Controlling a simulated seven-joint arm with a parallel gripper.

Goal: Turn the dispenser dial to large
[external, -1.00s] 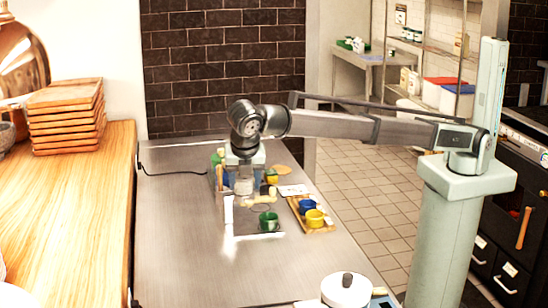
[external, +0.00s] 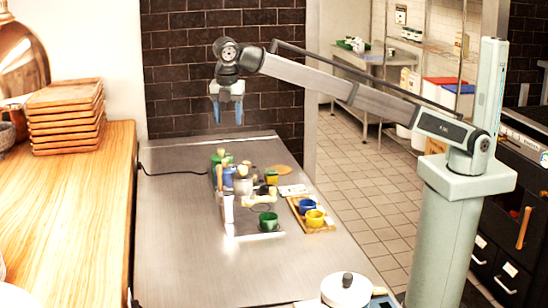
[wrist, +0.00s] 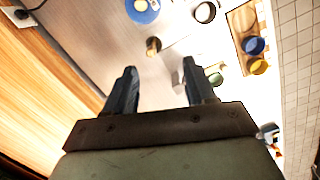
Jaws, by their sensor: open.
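The dispenser appears to be the compact cluster on the steel counter, with a grey canister (external: 243,185), a pale upright post (external: 228,208) and green and blue parts behind. I cannot make out its dial or the dial's setting. A green mug (external: 268,222) stands at the front of this cluster; it also shows in the wrist view (wrist: 215,79). My gripper (external: 228,117) is open and empty, pointing down, well above the counter and apart from everything. Its two fingers are spread in the wrist view (wrist: 159,70).
A wooden tray (external: 322,230) with a blue cup (external: 307,205) and a yellow cup (external: 315,218) lies right of the cluster. A white lidded pot (external: 345,290) is at the front right. Stacked wooden trays (external: 68,118) stand on the left worktop. The counter's front left is clear.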

